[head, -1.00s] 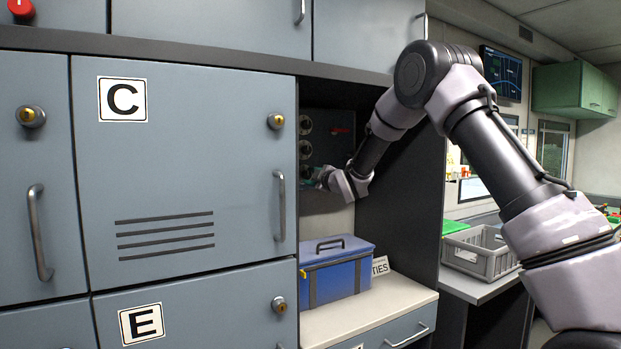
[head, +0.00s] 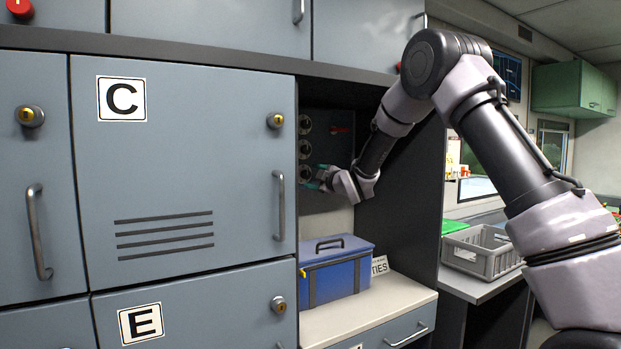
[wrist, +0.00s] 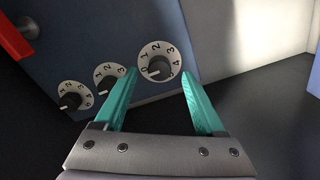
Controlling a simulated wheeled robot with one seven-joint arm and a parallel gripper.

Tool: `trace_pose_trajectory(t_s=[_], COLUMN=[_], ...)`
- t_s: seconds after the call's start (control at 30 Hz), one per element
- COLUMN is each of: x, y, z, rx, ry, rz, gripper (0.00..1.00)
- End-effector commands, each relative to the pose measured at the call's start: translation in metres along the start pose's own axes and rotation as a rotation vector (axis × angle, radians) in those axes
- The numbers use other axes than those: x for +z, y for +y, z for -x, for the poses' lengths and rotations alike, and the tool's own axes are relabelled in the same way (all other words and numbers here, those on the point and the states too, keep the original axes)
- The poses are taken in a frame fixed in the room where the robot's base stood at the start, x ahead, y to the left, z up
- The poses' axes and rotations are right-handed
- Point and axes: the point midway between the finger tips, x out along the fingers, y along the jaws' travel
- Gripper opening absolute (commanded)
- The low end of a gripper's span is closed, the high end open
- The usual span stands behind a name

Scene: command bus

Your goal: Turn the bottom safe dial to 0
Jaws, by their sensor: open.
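Three round dials with black knobs and white numbered rings sit on a dark panel in the open bay. The bottom safe dial (head: 305,173) is lowest in the head view. In the wrist view the bottom dial (wrist: 160,62) is the rightmost, with numbers around its ring; its exact setting is hard to read. My gripper (wrist: 158,76) is open and empty, its teal fingers pointing at this dial, with the knob seen between and just beyond the tips. In the head view my gripper (head: 315,180) is just right of the bottom dial.
The middle dial (wrist: 110,78) and top dial (wrist: 75,97) lie to the left in the wrist view, near a red handle (wrist: 15,42). A blue case (head: 335,268) stands on the counter below my gripper. Cabinet door C (head: 180,180) borders the bay on the left.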

Motion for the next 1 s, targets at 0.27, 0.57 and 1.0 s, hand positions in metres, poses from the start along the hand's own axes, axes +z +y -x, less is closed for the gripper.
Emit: trace_pose_trajectory(t_s=[0.27, 0.57, 1.0], x=[0.001, 0.000, 0.010], y=[0.000, 0.000, 0.023], z=[0.058, 0.083, 0.100], rx=[-0.001, 0.000, -0.003], ry=[-0.002, 0.000, -0.067], rz=[-0.001, 0.000, -0.072], gripper=[0.72, 0.72, 0.72])
